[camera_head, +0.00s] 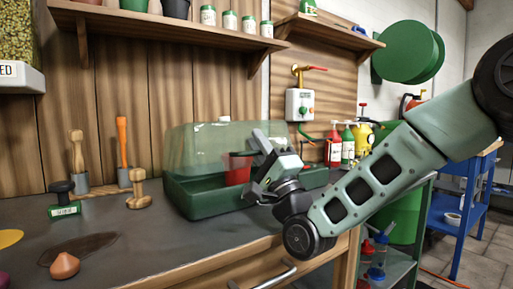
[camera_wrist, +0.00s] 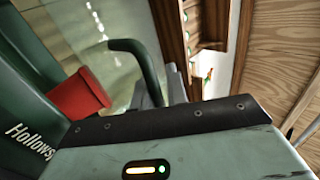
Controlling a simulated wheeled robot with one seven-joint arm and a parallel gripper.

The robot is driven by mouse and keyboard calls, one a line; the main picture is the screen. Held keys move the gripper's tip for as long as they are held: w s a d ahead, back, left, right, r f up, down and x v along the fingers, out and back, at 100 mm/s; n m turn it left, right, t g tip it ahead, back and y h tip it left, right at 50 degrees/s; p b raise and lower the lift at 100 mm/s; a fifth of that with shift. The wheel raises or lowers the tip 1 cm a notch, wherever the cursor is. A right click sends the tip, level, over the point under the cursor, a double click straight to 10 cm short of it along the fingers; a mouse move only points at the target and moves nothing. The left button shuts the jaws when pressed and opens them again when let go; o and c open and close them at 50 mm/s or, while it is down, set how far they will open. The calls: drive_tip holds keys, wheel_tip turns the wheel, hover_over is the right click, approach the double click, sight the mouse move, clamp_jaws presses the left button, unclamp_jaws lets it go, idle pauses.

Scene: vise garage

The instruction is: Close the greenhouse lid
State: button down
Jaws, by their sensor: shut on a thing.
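The greenhouse on the bench has a dark green tray (camera_head: 215,203) and a clear, pale green lid (camera_head: 200,145). My gripper (camera_head: 262,143) is at the right front of the lid, partly in front of the pot. In the wrist view, my gripper (camera_wrist: 172,88) is shut on the dark green lid handle (camera_wrist: 150,68); the exact contact is partly hidden.
Red and green bottles (camera_head: 333,148) stand right of the greenhouse. A shelf (camera_head: 165,25) hangs above.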

drive_tip(key=shift+s+d+f, duration=0.1)
drive_tip(key=shift+s+f, duration=0.1)
drive_tip(key=shift+f, duration=0.15)
